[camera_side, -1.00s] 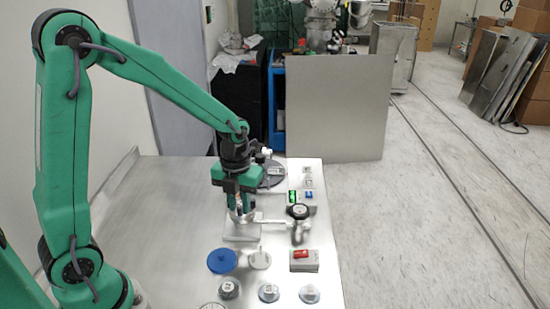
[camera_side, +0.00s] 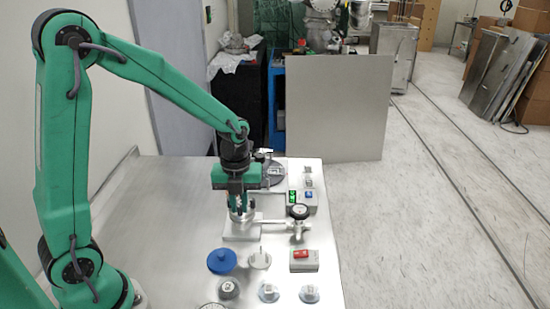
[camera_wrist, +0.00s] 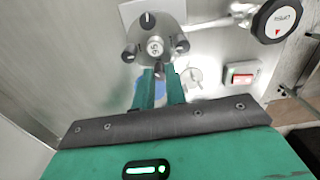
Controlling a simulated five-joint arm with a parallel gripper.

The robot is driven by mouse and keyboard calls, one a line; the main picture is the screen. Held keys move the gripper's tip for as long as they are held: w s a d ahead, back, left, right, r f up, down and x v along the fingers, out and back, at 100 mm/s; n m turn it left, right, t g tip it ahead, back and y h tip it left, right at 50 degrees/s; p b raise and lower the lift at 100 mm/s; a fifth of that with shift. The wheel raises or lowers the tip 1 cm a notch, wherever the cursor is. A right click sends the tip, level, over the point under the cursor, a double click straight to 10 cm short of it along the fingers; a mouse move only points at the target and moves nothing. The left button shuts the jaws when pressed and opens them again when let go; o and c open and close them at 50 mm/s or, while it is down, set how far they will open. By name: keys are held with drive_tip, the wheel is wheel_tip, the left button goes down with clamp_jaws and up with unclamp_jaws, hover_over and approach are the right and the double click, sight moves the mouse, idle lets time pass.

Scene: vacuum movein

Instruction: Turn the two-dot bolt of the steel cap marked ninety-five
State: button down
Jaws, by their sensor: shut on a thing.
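The round steel cap (camera_wrist: 155,45) sits near the top of the wrist view, with the number 95 on its hub. Its bolts stand around it: top (camera_wrist: 148,20), left (camera_wrist: 130,52) and right (camera_wrist: 182,43), plus the near bolt (camera_wrist: 160,69). My gripper (camera_wrist: 160,75) is shut on this near bolt, its green fingers on either side. The dots on the bolts are too small to read. In the side view, my gripper (camera_side: 239,213) points down at the cap, on its pale base plate (camera_side: 241,234); the fingers largely hide the cap.
A red switch box (camera_side: 304,261), blue disc (camera_side: 221,261), white cap (camera_side: 259,259) and several other caps stand nearer. A green-lit box (camera_side: 293,197) stands behind. The table's left side (camera_side: 150,210) is clear.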

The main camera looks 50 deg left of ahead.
sight(239, 206)
drive_tip(key=n, duration=0.4)
drive_tip(key=shift+n, duration=0.3)
drive_tip(key=n, duration=0.3)
drive_tip(key=shift+n, duration=0.3)
drive_tip(key=c, duration=1.4)
unclamp_jaws()
drive_tip(key=shift+c, duration=0.2)
drive_tip(key=shift+r, duration=0.1)
drive_tip(key=shift+r, duration=3.85)
